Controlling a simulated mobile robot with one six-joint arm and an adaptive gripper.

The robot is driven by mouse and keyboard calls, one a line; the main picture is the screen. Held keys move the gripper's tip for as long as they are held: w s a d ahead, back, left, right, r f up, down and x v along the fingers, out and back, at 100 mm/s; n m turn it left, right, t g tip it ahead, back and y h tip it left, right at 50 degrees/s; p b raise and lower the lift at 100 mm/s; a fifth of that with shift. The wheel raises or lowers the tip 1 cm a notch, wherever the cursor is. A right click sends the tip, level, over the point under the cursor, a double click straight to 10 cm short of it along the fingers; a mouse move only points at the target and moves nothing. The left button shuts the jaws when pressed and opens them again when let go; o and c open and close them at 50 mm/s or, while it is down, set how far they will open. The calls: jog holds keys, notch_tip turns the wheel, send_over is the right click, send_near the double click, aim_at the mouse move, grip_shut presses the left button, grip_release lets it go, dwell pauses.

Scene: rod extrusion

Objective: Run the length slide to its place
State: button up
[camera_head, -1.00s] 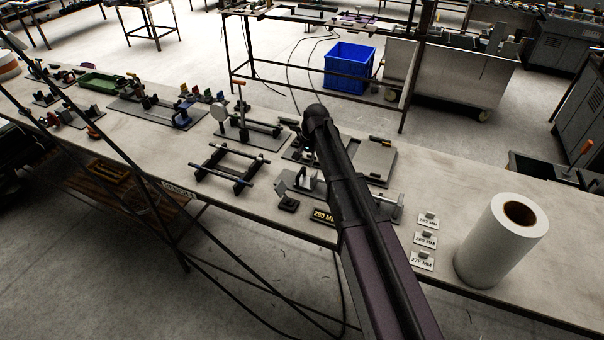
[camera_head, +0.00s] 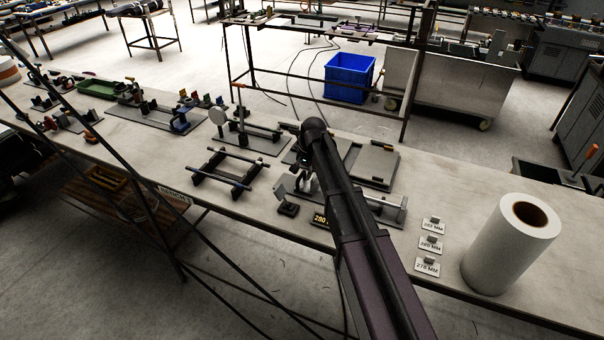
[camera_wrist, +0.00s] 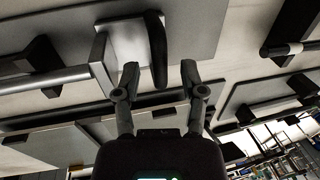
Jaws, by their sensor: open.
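The length gauge, a flat base with a rod and end blocks, lies near the bench's front edge in the head view; its right end block (camera_head: 402,211) shows beside my arm. In the wrist view a pale plate (camera_wrist: 122,38) with a dark upright piece (camera_wrist: 156,50), apparently the length slide, stands by a metal rod (camera_wrist: 50,80). My gripper (camera_wrist: 160,70) is open, its fingertips close to the dark piece, which appears between them; I cannot tell whether they touch it. In the head view my gripper (camera_head: 304,186) is low over the gauge, and my arm hides much of it.
A dark "280 MM" sign (camera_head: 320,219) lies in front of the gauge. Size tags (camera_head: 430,246) and a large white roll (camera_head: 511,244) stand to the right. A rod frame (camera_head: 224,171) is to the left; a grey plate fixture (camera_head: 374,164) is behind.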

grip_shut()
jog(key=shift+w+a, duration=0.4)
jog(key=shift+a, duration=0.7)
jog(key=shift+w+a, duration=0.45)
jog(key=shift+a, duration=0.7)
jog(key=shift+w+a, duration=0.4)
jog(key=shift+a, duration=0.7)
jog(key=shift+r, duration=0.1)
grip_release()
jog(key=shift+a, duration=0.1)
jog(key=shift+d, duration=0.2)
